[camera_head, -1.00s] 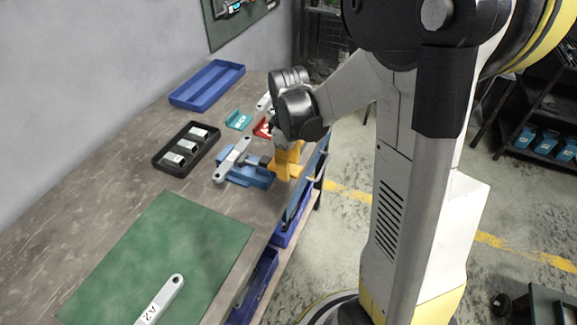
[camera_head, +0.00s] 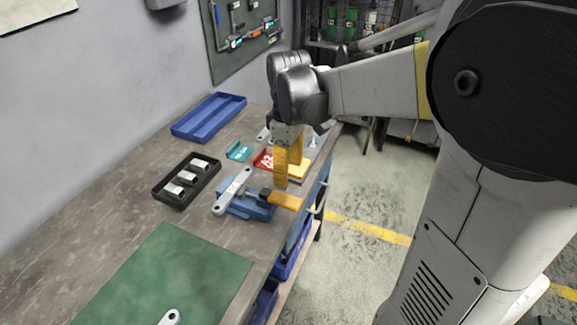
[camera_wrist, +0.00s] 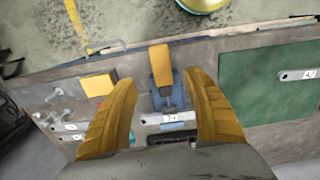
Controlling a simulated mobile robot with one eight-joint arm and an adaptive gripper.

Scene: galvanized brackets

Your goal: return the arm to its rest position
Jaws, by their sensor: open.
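My gripper (camera_head: 286,182) hangs with its yellow fingers pointing down above the right side of the bench. In the wrist view my gripper (camera_wrist: 160,80) has its two fingers spread wide with nothing held between them. Below them is a blue vise (camera_head: 250,207) with an orange handle (camera_head: 285,201); the vise also shows in the wrist view (camera_wrist: 157,90). A pale galvanized bracket (camera_head: 232,190) lies across the vise, apart from the fingers. My arm reaches in from the right, bent at the wrist.
A black tray (camera_head: 160,195) with pale parts, a blue tray (camera_head: 208,118), a teal bracket (camera_head: 238,151) and a red bracket (camera_head: 264,160) lie on the bench. A green mat (camera_head: 165,270) bears another pale bracket (camera_head: 171,318). A tool board (camera_head: 243,50) hangs behind.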

